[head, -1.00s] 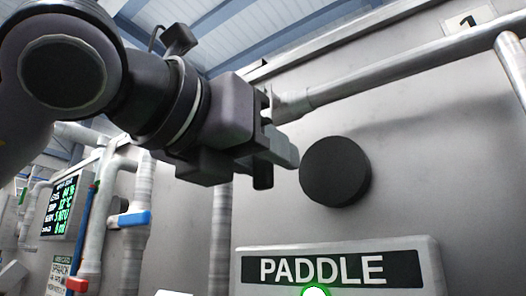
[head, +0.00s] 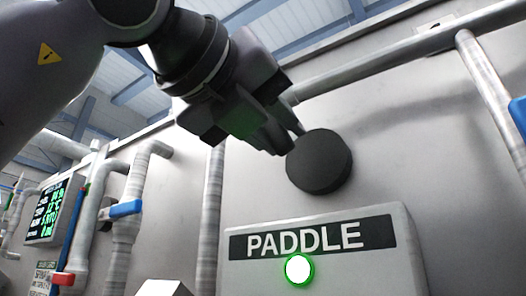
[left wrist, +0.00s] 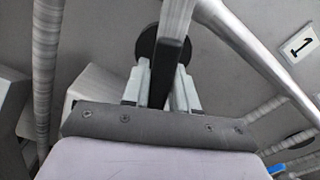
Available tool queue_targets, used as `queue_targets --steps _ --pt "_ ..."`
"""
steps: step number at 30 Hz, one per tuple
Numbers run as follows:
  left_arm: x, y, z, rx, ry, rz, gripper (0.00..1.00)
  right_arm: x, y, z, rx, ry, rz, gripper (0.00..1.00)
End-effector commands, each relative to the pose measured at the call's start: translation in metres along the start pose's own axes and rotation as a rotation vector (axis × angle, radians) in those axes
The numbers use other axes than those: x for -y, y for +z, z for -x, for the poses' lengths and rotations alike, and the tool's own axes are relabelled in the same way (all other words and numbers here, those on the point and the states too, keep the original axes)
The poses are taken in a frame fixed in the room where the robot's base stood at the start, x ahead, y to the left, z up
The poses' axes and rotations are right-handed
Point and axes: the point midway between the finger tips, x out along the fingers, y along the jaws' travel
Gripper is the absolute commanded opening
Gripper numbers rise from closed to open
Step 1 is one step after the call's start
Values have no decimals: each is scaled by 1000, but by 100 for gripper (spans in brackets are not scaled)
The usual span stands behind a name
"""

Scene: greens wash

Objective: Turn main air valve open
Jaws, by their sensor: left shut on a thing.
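My left gripper (head: 283,138) comes in from the upper left, pointing down and right, its fingertips just at the upper left of a round black disc (head: 320,162) on the grey wall. In the left wrist view its two pale fingers (left wrist: 158,88) stand on either side of a bar (left wrist: 171,65), dark at its near end and grey farther up. The gripper is shut on this bar, which looks like a valve handle; I cannot tell for sure that it is the main air valve. The bar is hidden in the head view. My right gripper is not in view.
A PADDLE panel (head: 393,270) with a lit white button (head: 298,269) is below the disc. A grey pipe (head: 420,50) crosses the wall at the upper right. Pipes with a blue handle (head: 122,209) and a red one (head: 63,279) stand left, near a display (head: 45,212).

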Motion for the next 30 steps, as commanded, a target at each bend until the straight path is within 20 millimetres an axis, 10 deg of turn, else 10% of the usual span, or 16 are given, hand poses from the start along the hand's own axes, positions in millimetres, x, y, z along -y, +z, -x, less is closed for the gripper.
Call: queue_targets --steps 28,30 --pt "19 5 1 6 -2 230 0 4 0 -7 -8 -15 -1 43" --pt "19 5 1 6 -2 230 44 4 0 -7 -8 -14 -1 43"
